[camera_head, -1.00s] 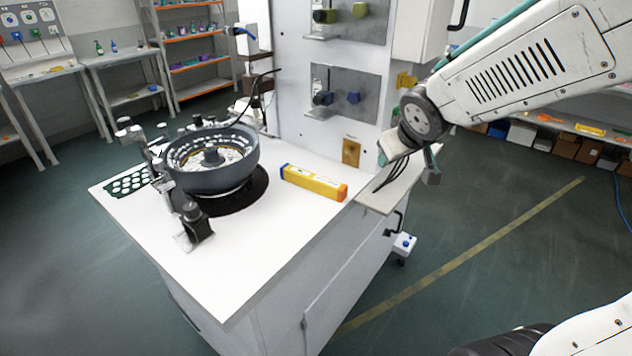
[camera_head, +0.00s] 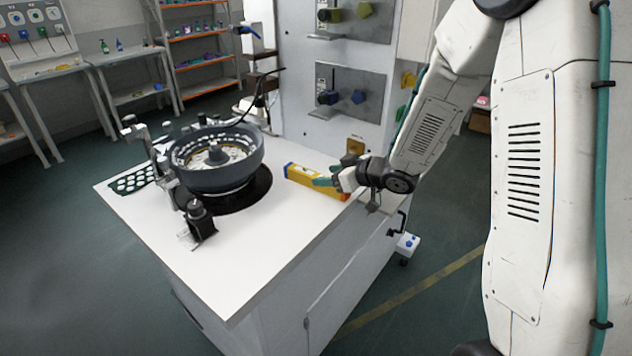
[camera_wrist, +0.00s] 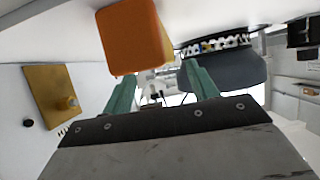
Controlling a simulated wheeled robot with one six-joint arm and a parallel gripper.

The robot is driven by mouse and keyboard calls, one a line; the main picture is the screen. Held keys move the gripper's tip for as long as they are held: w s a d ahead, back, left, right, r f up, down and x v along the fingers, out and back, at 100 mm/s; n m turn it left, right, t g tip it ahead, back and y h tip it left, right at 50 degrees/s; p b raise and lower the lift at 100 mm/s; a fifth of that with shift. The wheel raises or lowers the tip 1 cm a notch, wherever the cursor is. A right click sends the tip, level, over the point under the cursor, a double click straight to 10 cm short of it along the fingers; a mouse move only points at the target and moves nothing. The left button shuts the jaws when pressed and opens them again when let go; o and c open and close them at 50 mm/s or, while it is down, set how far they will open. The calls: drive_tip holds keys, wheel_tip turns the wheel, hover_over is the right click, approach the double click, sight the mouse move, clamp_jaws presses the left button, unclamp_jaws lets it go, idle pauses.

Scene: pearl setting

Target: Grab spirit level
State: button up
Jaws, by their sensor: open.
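The spirit level (camera_head: 304,175) is a yellow bar with a blue end and an orange end, lying on the white tabletop beside the round feeder bowl. In the head view my gripper (camera_head: 325,182) is at its right part and hides some of it. In the wrist view the level's orange end (camera_wrist: 133,38) shows large at the top, close in front of my gripper (camera_wrist: 165,85). The two green fingers are spread apart with nothing between them. I cannot tell whether a finger touches the level.
A dark round feeder bowl (camera_head: 215,160) with metal fixtures stands on the white table (camera_head: 245,260), left of the level. A white panel with grey control plates (camera_head: 352,92) rises behind. The front of the tabletop is clear.

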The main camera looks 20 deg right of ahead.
sight(317, 175)
drive_tip(key=x, duration=0.3)
drive_tip(key=shift+w+a+f, duration=0.15)
drive_tip(key=shift+f, duration=0.1)
drive_tip(key=c, duration=1.2)
drive_tip(key=shift+c, duration=0.2)
drive_tip(key=shift+r, duration=0.2)
